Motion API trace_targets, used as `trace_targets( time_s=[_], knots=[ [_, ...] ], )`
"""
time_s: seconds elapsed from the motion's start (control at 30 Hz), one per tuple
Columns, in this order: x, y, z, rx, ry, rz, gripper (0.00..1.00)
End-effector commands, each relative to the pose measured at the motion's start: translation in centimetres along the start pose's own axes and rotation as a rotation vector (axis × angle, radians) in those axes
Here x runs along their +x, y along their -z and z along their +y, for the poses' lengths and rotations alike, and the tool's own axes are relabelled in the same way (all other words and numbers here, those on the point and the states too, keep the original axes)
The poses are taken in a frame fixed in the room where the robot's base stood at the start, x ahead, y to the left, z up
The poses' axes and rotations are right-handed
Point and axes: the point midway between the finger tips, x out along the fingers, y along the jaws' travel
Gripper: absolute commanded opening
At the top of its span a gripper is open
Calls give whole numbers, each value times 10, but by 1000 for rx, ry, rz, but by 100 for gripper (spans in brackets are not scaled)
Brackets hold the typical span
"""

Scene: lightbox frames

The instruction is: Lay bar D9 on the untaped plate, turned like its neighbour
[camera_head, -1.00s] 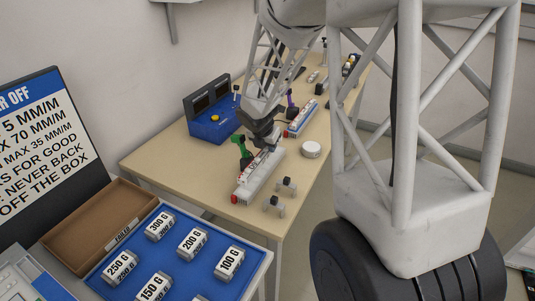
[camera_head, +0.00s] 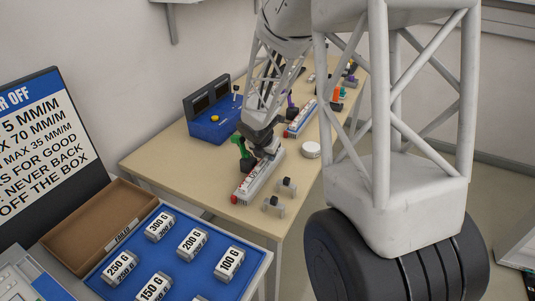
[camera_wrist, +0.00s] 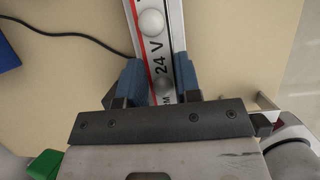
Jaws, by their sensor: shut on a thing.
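My gripper (camera_head: 266,152) is over the near strip-shaped fixture on the wooden table. In the wrist view its blue fingers (camera_wrist: 158,80) are shut on a white bar (camera_wrist: 157,47) with a red edge stripe, a white dome and the print "24 V". I take this for bar D9, but no D9 mark is readable. In the head view the near fixture (camera_head: 255,186) is grey with a red end; the gripper hides its far part. I cannot tell whether the bar touches it. A second strip with a blue side (camera_head: 301,119) lies farther back. No tape can be made out.
A green-topped clamp (camera_head: 242,146) stands close left of the gripper. A blue console (camera_head: 211,121) stands at the left. A blue tray (camera_head: 200,269) of weights is in front.

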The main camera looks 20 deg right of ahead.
Motion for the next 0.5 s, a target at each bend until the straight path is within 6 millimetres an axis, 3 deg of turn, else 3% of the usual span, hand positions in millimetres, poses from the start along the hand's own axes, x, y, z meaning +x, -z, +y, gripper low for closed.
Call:
trace_targets(
  time_s=[0.27,0.3,0.43,0.5],
  knots=[
    [2,1,0,0,0,0,1],
    [3,1,0,1,0,0,34],
    [2,1,0,0,0,0,54],
    [2,1,0,0,0,0,57]
  ],
)
